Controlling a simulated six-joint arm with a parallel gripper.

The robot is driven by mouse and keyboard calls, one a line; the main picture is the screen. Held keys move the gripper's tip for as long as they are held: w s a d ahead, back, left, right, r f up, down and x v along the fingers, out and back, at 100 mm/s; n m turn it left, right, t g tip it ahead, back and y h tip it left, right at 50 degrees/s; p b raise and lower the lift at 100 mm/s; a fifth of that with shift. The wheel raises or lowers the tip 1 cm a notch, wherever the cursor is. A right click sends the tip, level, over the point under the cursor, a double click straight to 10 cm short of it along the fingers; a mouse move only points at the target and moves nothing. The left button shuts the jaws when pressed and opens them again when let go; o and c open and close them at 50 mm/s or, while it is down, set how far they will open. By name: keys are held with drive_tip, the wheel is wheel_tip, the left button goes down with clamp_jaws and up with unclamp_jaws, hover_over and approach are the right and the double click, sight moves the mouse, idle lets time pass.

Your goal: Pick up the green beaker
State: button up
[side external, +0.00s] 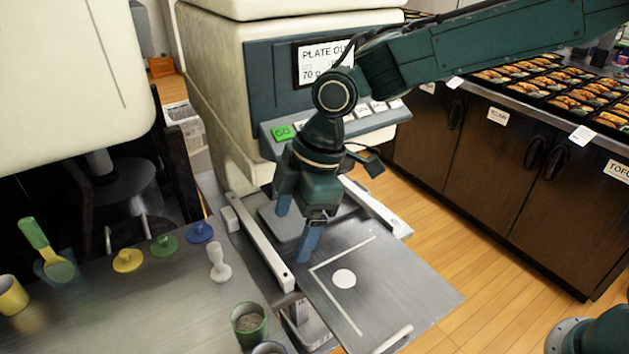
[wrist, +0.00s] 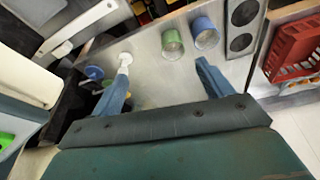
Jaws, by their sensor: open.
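The green beaker (side external: 249,329) stands upright near the front edge of the grey counter in the side view, with grainy grey-brown contents. In the wrist view the green beaker (wrist: 172,46) appears beyond my fingertips, between their lines. My gripper (side external: 296,228) is open and empty, its blue fingers pointing down over the machine's metal plate, behind and right of the beaker and clear of it. The open fingers also show in the wrist view (wrist: 161,68). A blue beaker (wrist: 204,34) stands beside the green one; only its rim (side external: 269,348) shows in the side view.
A white tamper-like piece (side external: 218,262) stands on the counter behind the beaker. Yellow (side external: 128,261), green (side external: 164,245) and blue (side external: 200,232) knobbed discs lie farther back. A yellow cup (side external: 12,295) stands left. White rails (side external: 262,245) flank the plate (side external: 390,275).

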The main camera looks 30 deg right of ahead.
drive_tip(key=a+f+n+g, duration=0.1)
drive_tip(key=a+f+n, duration=0.1)
drive_tip(key=a+f, duration=0.3)
drive_tip(key=shift+a+f+n, duration=0.3)
drive_tip(key=shift+a+f, duration=0.1)
drive_tip(key=shift+a, duration=0.4)
hover_over(246, 323)
drive_tip(key=s+d, duration=0.1)
drive_tip(key=s, duration=0.1)
drive_tip(key=shift+s+f, duration=0.2)
drive_tip(key=shift+f, duration=3.9)
drive_tip(key=shift+x, duration=2.65)
drive_tip(key=shift+r, duration=0.1)
drive_tip(key=c, duration=1.1)
